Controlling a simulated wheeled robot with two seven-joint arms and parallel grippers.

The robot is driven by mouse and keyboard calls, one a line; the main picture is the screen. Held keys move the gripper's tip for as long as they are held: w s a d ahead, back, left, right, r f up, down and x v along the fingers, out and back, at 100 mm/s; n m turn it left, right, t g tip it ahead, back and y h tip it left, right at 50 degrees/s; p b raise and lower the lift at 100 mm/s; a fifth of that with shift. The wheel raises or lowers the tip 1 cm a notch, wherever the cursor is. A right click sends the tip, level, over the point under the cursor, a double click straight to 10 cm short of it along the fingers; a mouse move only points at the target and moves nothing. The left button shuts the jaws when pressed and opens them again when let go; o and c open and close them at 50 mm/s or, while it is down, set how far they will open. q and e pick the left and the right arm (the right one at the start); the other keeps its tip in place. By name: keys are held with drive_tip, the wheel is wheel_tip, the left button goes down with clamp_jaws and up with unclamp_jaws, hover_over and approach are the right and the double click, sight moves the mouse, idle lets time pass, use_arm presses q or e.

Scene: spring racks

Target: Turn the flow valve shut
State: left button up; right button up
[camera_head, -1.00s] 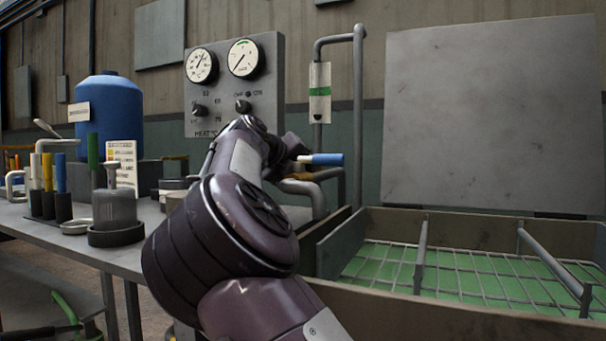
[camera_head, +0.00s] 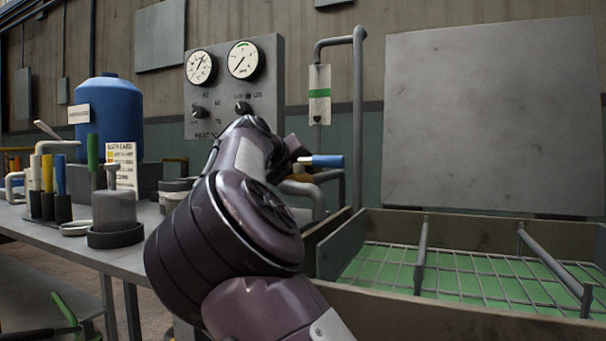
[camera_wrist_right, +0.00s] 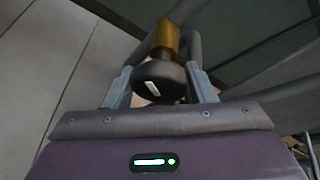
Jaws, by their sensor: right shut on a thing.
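The flow valve shows in the right wrist view as a round black knob (camera_wrist_right: 155,82) with a white mark, on a brass-coloured stem (camera_wrist_right: 165,40). My right gripper (camera_wrist_right: 160,92) has its two grey fingers on either side of this knob and is shut on it. Beside the arm there, a blue handle (camera_head: 327,161) sticks out to the right near the grey pipework. My left gripper is not in view.
A grey panel (camera_head: 270,75) with two gauges and knobs stands behind my arm. The bench at left holds a blue tank (camera_head: 108,112), a grey cup (camera_head: 114,212) and coloured-handled tools (camera_head: 47,172).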

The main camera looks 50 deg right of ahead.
drive_tip(key=o, duration=1)
drive_tip(key=shift+w+f, duration=0.1)
drive_tip(key=shift+c, duration=0.2)
drive_tip(key=shift+a, duration=0.1)
drive_tip(key=v, duration=0.7)
drive_tip(key=shift+a, duration=0.3)
